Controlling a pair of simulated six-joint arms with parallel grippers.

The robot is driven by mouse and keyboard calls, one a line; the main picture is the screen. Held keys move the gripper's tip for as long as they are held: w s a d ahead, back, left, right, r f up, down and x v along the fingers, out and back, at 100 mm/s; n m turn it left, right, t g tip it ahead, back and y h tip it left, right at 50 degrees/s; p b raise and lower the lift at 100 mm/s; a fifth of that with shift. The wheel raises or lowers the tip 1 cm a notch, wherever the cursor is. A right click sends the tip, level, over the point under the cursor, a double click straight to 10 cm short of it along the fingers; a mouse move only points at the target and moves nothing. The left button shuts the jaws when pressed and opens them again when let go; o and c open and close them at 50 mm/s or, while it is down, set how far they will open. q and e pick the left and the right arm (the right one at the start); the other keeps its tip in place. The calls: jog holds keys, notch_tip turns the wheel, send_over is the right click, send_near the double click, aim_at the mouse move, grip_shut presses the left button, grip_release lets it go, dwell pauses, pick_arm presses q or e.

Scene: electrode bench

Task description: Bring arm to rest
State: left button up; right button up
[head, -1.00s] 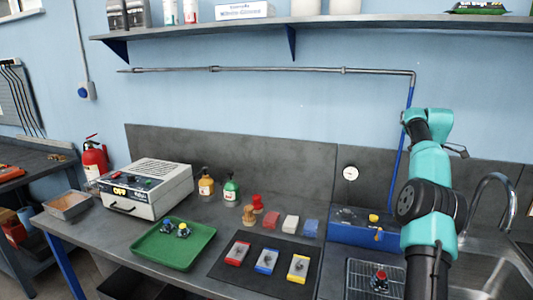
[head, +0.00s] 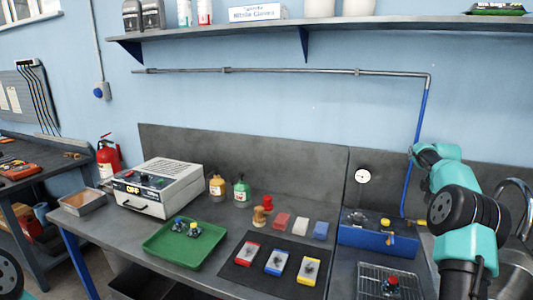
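My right arm (head: 462,215), teal and black, rises from the lower right corner beside the sink. Its upper end (head: 432,155) is in front of the wall, right of the blue pipe. I cannot make out gripper fingers on it. A round black and teal part of my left arm (head: 9,278) shows at the lower left edge, and its gripper is outside the picture. Nothing is seen held by either arm.
A green tray (head: 165,258) holds small electrode-like parts. Red, blue and yellow blocks lie on a dark mat (head: 238,266). A white box device (head: 160,187) marked OFF, bottles, a blue box (head: 365,236) and a wire rack (head: 372,270) with a red-topped part stand on the bench.

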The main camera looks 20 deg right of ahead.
jog(key=shift+f, duration=1.15)
